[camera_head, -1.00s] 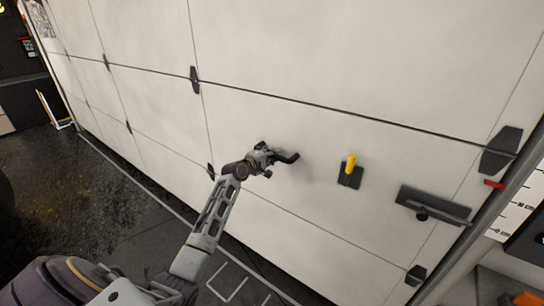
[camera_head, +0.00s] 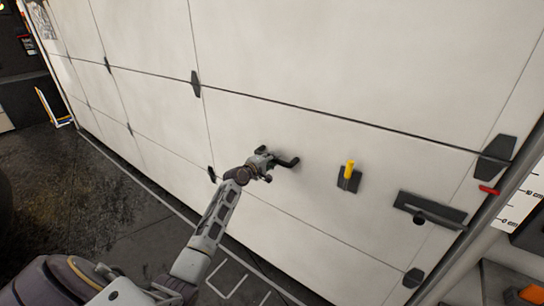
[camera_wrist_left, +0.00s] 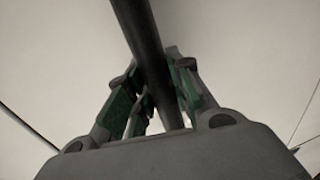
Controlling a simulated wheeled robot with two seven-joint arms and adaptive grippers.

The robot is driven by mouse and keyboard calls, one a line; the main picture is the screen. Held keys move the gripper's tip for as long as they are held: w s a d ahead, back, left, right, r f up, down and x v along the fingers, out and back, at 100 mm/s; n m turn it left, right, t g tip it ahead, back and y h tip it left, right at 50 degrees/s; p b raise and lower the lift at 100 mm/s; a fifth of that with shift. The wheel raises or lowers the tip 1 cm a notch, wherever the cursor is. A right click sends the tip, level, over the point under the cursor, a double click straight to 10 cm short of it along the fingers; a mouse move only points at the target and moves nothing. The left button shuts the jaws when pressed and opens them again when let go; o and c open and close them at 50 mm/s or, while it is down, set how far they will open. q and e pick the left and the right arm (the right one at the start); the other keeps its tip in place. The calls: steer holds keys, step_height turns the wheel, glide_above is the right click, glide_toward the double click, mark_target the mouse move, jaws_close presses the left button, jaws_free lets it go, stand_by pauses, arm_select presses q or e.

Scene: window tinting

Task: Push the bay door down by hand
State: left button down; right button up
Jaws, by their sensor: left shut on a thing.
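The bay door (camera_head: 300,50) is a large off-white panelled door filling most of the head view. A dark bar handle (camera_head: 288,161) sticks out from its lower middle part. My left gripper (camera_head: 264,162) is at this handle, with the arm reaching up from lower left. In the left wrist view the fingers (camera_wrist_left: 155,95) are shut around the dark bar (camera_wrist_left: 143,35), which runs between them. The door's pale surface lies behind. My right gripper is not in view.
A yellow-handled latch (camera_head: 349,172) and a dark plate with a knob (camera_head: 430,208) sit on the door right of the handle. A red marker (camera_head: 489,190) and a scale (camera_head: 520,205) are at the right edge. Dark floor (camera_head: 85,195) is open at left.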

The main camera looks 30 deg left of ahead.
arm_select(q)
step_height(320, 180, down, 6)
steer(key=b, duration=0.2)
steer(key=shift+s+d, duration=0.15)
steer(key=shift+d, duration=0.05)
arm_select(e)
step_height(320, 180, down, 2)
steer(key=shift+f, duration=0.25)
arm_select(q)
steer(key=shift+f, duration=0.1)
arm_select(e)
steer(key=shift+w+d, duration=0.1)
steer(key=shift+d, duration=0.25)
arm_select(q)
steer(key=c, duration=1.3)
jaws_free()
steer(key=shift+o, duration=0.2)
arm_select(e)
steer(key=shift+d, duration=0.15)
arm_select(q)
steer(key=shift+a+r, duration=0.1)
steer(key=shift+r, duration=0.15)
steer(key=s+r, duration=0.2)
steer(key=s, duration=0.9)
steer(key=shift+s+a+r, duration=0.2)
steer(key=shift+s+a, duration=0.05)
steer(key=shift+a, duration=0.2)
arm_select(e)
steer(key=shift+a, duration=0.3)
